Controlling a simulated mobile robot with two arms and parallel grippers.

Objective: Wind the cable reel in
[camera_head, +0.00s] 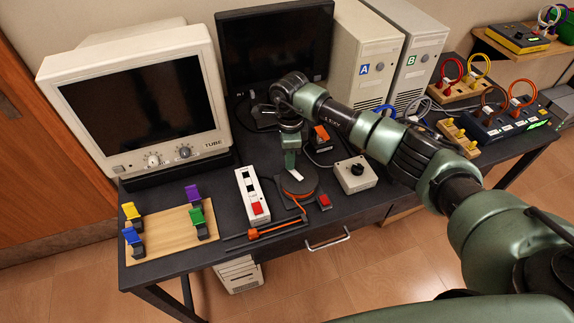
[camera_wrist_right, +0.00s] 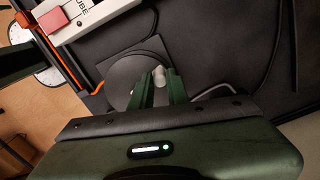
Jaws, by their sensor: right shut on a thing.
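The cable reel (camera_head: 301,186) is a dark round disc lying on the table near the front edge, with orange cable (camera_head: 298,205) running from it toward the front. It also shows in the wrist view (camera_wrist_right: 122,68), partly hidden by my gripper. My right gripper (camera_head: 291,169) points down over the disc and is shut on the reel's small pale handle. In the wrist view the green fingers (camera_wrist_right: 153,88) close around this handle (camera_wrist_right: 157,73). The orange cable end (camera_head: 254,234) lies at the front edge, left of the reel. My left gripper is in neither view.
A white switch box (camera_head: 251,195) stands left of the reel, and a grey knob box (camera_head: 355,174) right of it. A red button (camera_head: 324,201) sits close by. A wooden board with coloured clips (camera_head: 165,228) lies front left. Monitors and computer towers fill the back.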

